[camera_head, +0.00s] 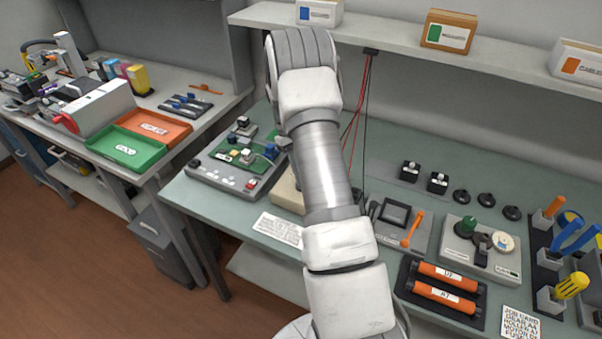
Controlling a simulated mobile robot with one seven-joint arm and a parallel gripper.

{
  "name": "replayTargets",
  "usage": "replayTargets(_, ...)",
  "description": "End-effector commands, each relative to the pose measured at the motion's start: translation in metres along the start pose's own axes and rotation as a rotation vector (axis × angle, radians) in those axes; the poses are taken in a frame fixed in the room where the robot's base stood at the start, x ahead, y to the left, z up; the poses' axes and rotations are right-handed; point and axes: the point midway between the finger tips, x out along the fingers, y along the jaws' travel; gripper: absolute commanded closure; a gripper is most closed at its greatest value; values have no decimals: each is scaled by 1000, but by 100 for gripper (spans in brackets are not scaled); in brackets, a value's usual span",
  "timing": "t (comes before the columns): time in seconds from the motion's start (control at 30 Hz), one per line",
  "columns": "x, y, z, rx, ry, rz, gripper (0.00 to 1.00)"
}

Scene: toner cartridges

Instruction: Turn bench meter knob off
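My arm rises through the middle of the picture and covers the centre of the green-grey bench (415,160). My gripper cannot be made out; the arm's far end is hidden behind its own links. A beige box (287,195) shows only as a small part left of my arm. It may be the bench meter, but no knob or dial on it is visible. Red and black leads (362,95) hang from the shelf behind the arm.
A grey board with a green circuit panel (238,160) sits left of the arm. Right of it are a black-framed tray with an orange-handled tool (412,230), orange cylinders (446,277), a grey fixture (480,250) and a tool rack (550,260). A shelf (500,68) runs above.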

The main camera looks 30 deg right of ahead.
Motion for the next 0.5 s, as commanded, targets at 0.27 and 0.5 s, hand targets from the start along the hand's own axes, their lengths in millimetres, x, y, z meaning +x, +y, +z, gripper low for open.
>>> replayTargets(0.27, -1, 0, -1, -9, 5, 5, 100)
replayTargets(0.5, -1, 0, -1, -8, 4, 4, 71)
